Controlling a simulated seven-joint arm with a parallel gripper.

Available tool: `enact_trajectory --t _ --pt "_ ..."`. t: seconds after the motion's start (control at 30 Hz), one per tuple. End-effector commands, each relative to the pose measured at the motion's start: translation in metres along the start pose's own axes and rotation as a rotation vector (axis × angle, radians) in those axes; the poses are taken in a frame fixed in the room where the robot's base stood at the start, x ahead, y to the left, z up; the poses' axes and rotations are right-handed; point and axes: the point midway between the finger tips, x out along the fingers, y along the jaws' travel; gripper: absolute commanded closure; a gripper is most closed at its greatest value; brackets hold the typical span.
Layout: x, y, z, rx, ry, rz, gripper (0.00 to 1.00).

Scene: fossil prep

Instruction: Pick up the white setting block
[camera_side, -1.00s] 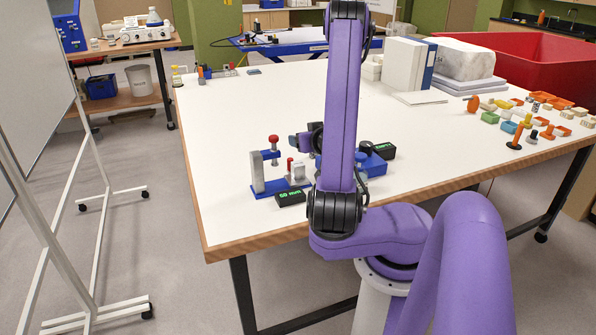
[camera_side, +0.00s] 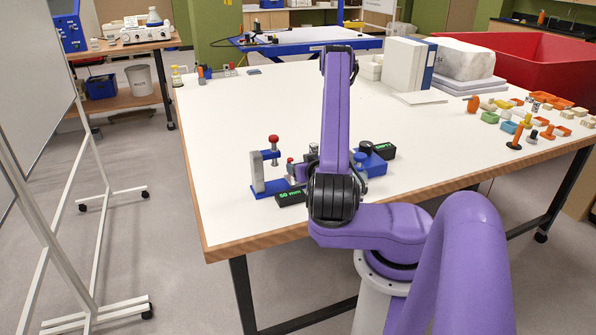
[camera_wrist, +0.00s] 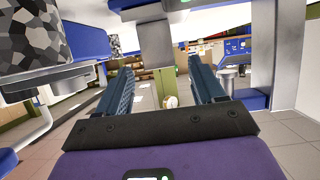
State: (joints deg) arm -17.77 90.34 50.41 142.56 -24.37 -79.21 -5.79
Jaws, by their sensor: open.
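A blue-based gauge stand (camera_side: 271,188) with a grey post and a red-topped knob (camera_side: 273,140) stands near the table's front left. My gripper (camera_side: 301,170) is low beside it, partly behind my arm in the side view. The white setting block is not clearly visible in the side view; my gripper and arm cover that spot. In the wrist view my gripper (camera_wrist: 157,64) is open, with two blue ribbed fingers apart. A pale grey block-shaped piece (camera_wrist: 153,45) shows ahead between them. I cannot tell whether it is the setting block or whether the fingers touch it.
A black display box (camera_side: 291,198) with green digits sits before the stand. A second blue device (camera_side: 375,165) and black display (camera_side: 384,150) are to the right. Small coloured items lie at the far right beside a red bin (camera_side: 545,70).

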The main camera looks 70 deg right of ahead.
Motion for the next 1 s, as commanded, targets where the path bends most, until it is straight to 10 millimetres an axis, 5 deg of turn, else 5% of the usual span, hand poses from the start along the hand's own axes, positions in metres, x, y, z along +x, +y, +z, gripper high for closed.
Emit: enact_trajectory --t 0.3,0.63,0.83,1.0 --pt "0.042 0.0 0.0 0.0 0.0 -0.001 0.32" --pt "0.047 0.0 0.0 0.0 0.0 0.0 0.32" --pt "0.047 0.0 0.0 0.0 0.0 -0.001 0.94" --pt "0.047 0.0 -0.001 0.0 0.002 0.0 0.94"
